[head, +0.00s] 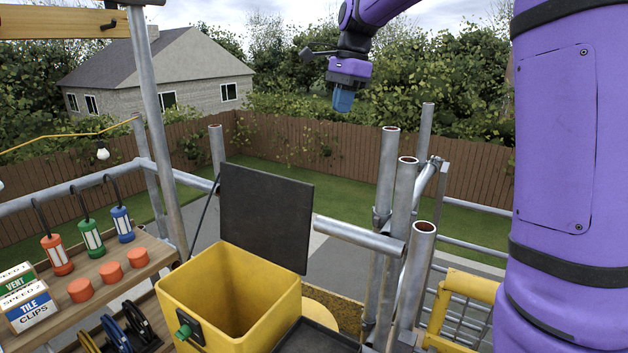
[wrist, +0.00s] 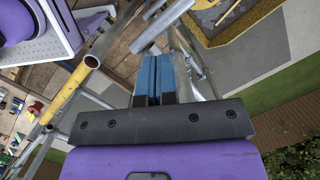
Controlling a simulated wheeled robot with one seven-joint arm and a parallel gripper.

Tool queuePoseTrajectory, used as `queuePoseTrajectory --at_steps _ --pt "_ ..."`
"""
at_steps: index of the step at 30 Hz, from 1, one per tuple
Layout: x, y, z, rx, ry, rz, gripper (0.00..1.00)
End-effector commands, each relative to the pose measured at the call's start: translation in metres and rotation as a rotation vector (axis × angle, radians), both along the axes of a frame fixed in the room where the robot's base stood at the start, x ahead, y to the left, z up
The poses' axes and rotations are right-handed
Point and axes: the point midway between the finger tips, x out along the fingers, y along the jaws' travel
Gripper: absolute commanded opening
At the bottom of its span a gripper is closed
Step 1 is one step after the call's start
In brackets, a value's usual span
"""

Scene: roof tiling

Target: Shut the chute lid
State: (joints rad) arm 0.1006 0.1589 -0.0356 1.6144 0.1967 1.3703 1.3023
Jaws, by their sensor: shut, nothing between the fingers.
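The chute is a yellow open-topped box (head: 240,295) at the lower middle of the head view. Its dark grey lid (head: 266,215) stands up at the far edge, so the chute is open. A green knob (head: 184,331) sits on a dark plate on the chute's front. My gripper (head: 343,100) hangs in the air above and to the right of the lid, apart from it, with its blue fingers pointing down. In the wrist view the two blue fingers (wrist: 153,80) are together with nothing between them.
Upright scaffold tubes (head: 404,195) stand right of the lid, with a horizontal tube (head: 360,235) beside it. A wooden shelf (head: 125,270) with lanterns, orange pucks and boxes is at left. A yellow mesh gate (head: 465,295) is at right. The air above the lid is clear.

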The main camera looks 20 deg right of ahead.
Motion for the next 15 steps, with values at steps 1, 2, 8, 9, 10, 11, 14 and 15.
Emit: queuePoseTrajectory --at_steps 1,2,8,9,10,11,14,15 --pt "0.021 -0.005 -0.009 0.014 0.037 -0.066 0.0" --pt "0.031 -0.007 -0.013 0.021 0.059 -0.109 0.0" --pt "0.094 -0.024 -0.048 0.054 0.205 -0.386 0.0" --pt "0.106 -0.028 -0.056 0.058 0.234 -0.44 0.0" --pt "0.115 -0.03 -0.063 0.061 0.257 -0.48 0.0" --pt "0.123 -0.033 -0.07 0.062 0.28 -0.521 0.0" --pt "0.149 -0.042 -0.095 0.064 0.356 -0.651 0.0" --pt "0.158 -0.045 -0.104 0.064 0.385 -0.699 0.0"
